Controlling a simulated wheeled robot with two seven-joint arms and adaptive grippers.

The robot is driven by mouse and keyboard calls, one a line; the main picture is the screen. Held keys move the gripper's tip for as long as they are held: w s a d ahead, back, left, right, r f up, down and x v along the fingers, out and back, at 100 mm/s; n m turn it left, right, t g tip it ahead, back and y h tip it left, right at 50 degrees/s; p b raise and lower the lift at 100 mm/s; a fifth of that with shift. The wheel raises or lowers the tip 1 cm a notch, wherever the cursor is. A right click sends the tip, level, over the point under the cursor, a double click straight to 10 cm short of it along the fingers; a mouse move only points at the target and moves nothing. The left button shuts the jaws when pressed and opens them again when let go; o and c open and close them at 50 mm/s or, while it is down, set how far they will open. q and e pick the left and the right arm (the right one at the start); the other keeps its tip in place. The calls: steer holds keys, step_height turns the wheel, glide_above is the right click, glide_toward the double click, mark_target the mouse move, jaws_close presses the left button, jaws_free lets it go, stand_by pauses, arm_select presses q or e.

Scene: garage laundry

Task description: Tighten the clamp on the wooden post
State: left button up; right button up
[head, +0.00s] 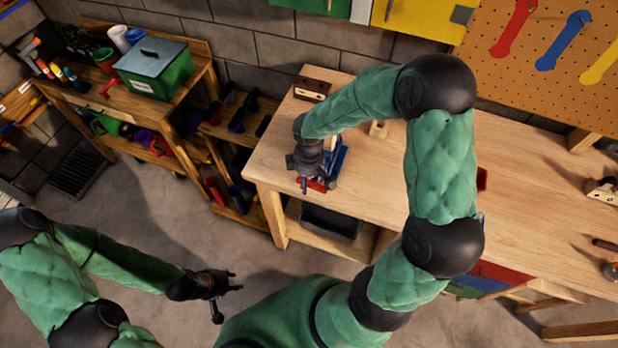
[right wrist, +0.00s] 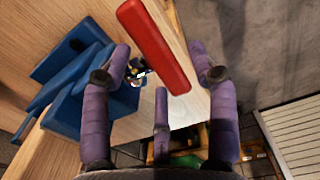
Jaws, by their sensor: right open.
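The clamp, with blue parts and a red bar, sits at the left end of the workbench, partly hidden by my right gripper (head: 308,180). In the right wrist view, the blue clamp body (right wrist: 75,85) lies to the left and the red bar (right wrist: 155,45) runs between the spread fingers of the open right gripper (right wrist: 165,75). I cannot tell whether a finger touches the bar. The wooden post is not clearly distinguishable from the other wood here. My left gripper (head: 218,290) is empty over the floor, with its fingers apart.
The workbench (head: 530,220) is largely clear to the right of my right arm. A dark bin (head: 331,221) is beneath. A shelf with a green box (head: 153,67) stands left.

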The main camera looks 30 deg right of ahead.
steer(key=c, duration=0.9)
steer(key=shift+s+d, duration=0.1)
steer(key=shift+d, duration=0.05)
steer(key=shift+c, duration=1.2)
steer(key=shift+r, duration=0.15)
